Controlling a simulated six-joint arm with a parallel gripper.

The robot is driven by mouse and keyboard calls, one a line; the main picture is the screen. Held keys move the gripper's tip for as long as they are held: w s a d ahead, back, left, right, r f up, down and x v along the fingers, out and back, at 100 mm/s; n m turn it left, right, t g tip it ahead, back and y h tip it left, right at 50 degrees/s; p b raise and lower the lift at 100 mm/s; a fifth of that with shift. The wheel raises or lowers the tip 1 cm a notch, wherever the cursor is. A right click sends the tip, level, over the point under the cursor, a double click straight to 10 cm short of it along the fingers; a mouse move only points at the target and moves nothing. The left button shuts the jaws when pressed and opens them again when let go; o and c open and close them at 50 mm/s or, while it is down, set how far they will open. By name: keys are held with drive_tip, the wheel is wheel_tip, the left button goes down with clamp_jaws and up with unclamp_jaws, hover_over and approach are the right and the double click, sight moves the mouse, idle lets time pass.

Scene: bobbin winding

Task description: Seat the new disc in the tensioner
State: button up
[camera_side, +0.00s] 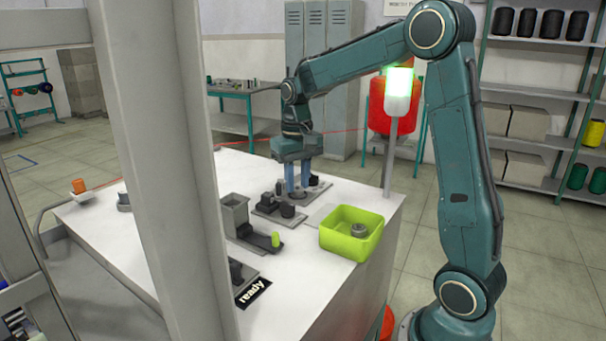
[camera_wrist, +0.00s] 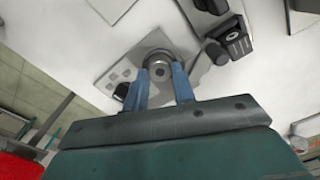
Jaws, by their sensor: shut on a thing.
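My gripper (camera_side: 297,190) points down over grey fixture plates toward the back of the white bench. In the wrist view its two blue fingers (camera_wrist: 160,78) stand either side of a round grey metal disc (camera_wrist: 158,58) with a dark centre, and are shut on it. The disc is over or at a grey plate (camera_wrist: 118,74) that looks like the tensioner's base. I cannot tell whether the disc touches it or is seated.
A lime green bin (camera_side: 340,243) at the bench's front right holds a grey round part (camera_side: 358,230). A lit lamp post (camera_side: 391,150) rises at the bench's right edge. A thin red thread crosses behind.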

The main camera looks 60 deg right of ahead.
drive_tip(key=o, duration=0.8)
drive_tip(key=shift+o, duration=0.2)
drive_tip(key=shift+a, duration=0.1)
drive_tip(key=shift+w, duration=0.1)
drive_tip(key=shift+r, duration=3.55)
